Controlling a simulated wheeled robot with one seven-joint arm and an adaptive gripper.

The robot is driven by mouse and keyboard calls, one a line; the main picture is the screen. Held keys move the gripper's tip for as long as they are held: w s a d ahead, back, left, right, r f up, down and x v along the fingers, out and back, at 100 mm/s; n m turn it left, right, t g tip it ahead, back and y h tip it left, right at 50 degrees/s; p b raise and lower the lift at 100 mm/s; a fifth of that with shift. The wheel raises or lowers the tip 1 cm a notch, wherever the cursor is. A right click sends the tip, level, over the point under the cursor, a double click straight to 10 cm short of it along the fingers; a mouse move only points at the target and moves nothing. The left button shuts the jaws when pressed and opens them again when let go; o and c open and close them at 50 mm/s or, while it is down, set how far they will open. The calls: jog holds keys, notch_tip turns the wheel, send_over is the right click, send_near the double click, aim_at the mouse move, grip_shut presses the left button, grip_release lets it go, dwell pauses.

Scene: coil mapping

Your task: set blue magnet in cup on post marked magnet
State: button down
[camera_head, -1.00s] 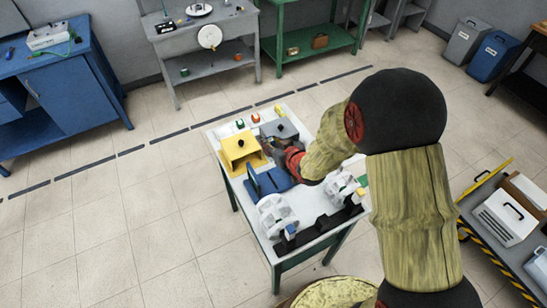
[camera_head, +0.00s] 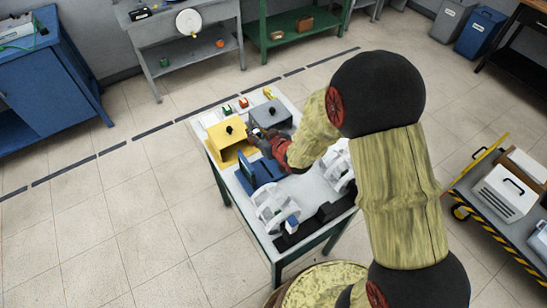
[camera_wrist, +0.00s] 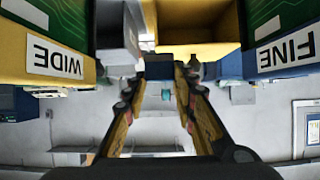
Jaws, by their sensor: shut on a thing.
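My gripper (camera_head: 262,141) is over the white table (camera_head: 308,186), at the front of the yellow box (camera_head: 228,138) and the grey box (camera_head: 270,115). In the wrist view its fingers (camera_wrist: 160,84) are closed around a small dark-blue block (camera_wrist: 159,69), which looks like the blue magnet; its outline is partly hidden by the fingers. I cannot make out the post marked magnet or its cup in either view.
A blue upright panel piece (camera_head: 260,172) stands close to my gripper. White coils (camera_head: 275,207) (camera_head: 339,166) stand nearer the front. The wrist view shows upside-down labels WIDE (camera_wrist: 55,59) and FINE (camera_wrist: 286,50). A loaded cart (camera_head: 508,195) is at right.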

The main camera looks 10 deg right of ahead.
aim_at(259, 157)
notch_tip(259, 157, down, 10)
jog(key=shift+f+b, duration=0.25)
jog(key=shift+b, duration=0.75)
jog(key=shift+f, duration=0.15)
jog(key=c, duration=1.5)
grip_release()
jog(key=shift+o, duration=0.2)
